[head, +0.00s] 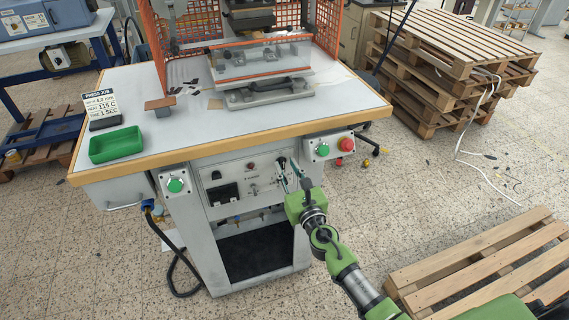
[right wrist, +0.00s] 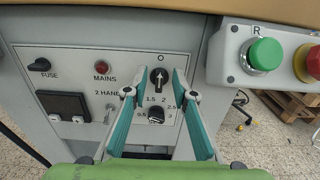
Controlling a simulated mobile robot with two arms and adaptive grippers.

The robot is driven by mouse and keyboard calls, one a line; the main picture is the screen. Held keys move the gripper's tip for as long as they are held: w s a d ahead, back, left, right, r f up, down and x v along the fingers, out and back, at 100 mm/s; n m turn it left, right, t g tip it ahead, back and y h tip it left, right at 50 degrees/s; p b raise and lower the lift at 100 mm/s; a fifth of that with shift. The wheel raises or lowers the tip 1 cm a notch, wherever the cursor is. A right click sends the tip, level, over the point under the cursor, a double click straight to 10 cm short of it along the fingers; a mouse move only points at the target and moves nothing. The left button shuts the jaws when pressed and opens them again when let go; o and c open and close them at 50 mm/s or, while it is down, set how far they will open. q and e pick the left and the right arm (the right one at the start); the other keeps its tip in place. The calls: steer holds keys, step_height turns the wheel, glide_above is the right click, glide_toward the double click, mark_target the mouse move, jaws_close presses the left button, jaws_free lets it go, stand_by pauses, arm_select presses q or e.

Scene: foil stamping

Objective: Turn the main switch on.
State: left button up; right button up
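The main switch (right wrist: 159,77) is a black rotary knob with a white pointer mark, on the grey control panel (right wrist: 75,68). Its pointer stands upright, toward the "O" above it. My right gripper (right wrist: 159,72) is open, with one teal finger on each side of the knob. Whether the fingers touch it I cannot tell. In the head view my right gripper (head: 289,167) reaches the right part of the panel. A red MAINS lamp (right wrist: 102,67) sits left of the knob. My left gripper is not in view.
A second dial (right wrist: 156,116) sits just below the switch. A green button (right wrist: 265,54) and a red button (right wrist: 308,63) are on a box to the right. Another green button (head: 175,185) is at the left.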

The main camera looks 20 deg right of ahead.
mark_target(282, 163)
steer(key=shift+w, duration=1.2)
jaws_close()
steer(key=shift+r, duration=0.1)
